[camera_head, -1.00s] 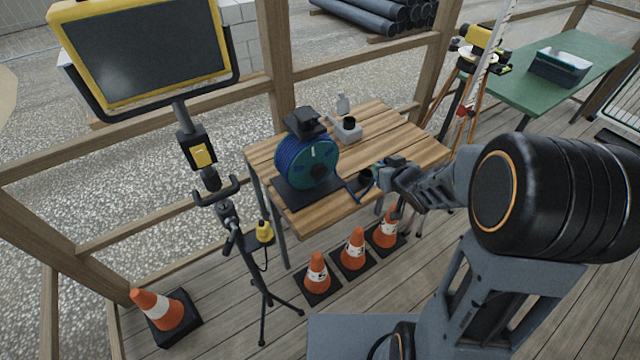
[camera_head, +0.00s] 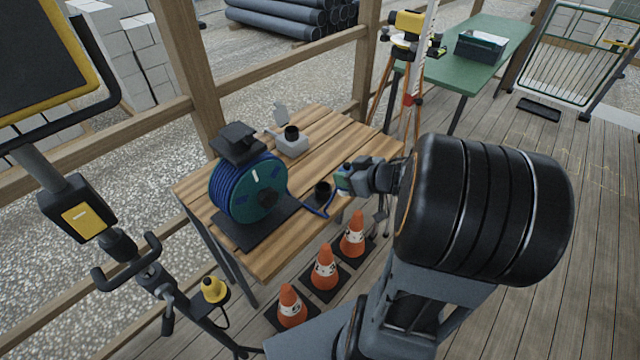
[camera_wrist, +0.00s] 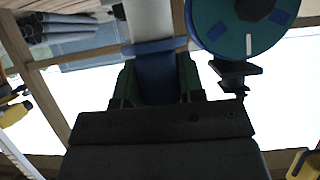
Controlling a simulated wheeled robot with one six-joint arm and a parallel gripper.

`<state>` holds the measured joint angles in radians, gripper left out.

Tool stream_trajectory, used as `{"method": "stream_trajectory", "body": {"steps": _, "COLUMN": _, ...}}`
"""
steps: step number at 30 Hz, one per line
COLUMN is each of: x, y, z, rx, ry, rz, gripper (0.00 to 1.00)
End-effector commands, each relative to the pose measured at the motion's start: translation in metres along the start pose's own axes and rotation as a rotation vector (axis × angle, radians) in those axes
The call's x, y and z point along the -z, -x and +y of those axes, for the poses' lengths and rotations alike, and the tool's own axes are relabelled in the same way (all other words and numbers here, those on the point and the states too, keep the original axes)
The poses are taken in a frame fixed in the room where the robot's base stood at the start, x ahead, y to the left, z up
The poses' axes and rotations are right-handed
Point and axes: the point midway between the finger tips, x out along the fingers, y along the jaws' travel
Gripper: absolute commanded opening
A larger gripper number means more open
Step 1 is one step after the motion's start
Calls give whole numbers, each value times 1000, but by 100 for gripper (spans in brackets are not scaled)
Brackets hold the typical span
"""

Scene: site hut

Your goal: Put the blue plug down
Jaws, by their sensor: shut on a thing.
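My gripper (camera_head: 343,180) is over the right part of the wooden table (camera_head: 335,128), shut on the blue plug (camera_wrist: 156,72). In the wrist view the blue plug sits between the two fingers (camera_wrist: 157,84). In the head view the fingers mostly hide it. A blue cable (camera_head: 318,209) runs from the cable reel (camera_head: 248,188) toward my gripper. A short black cylinder (camera_head: 323,188) shows just left of the fingers. A grey socket box (camera_head: 290,146) with a raised lid and a black round opening stands farther back on the table.
Orange cones (camera_head: 324,267) stand on the floor before the table. A work light on a stand (camera_head: 82,215) is at the left, with a yellow device (camera_head: 213,289) near it. A surveying tripod (camera_head: 382,90) and a green table (camera_head: 490,65) are behind at the right.

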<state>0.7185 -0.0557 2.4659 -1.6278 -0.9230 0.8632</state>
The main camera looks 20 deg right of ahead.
Motion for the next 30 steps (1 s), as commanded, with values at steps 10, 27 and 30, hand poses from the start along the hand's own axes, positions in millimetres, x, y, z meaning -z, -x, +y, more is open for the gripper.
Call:
{"method": "stream_trajectory", "body": {"steps": 10, "x": -6, "y": -94, "z": 24, "rx": 18, "ry": 5, "rz": -1, "gripper": 2}}
{"method": "stream_trajectory", "body": {"steps": 27, "x": -25, "y": -140, "z": 40, "rx": 10, "ry": 6, "rz": 1, "gripper": 2}}
{"method": "stream_trajectory", "body": {"steps": 30, "x": -37, "y": -147, "z": 40, "rx": 10, "ry": 3, "rz": -1, "gripper": 2}}
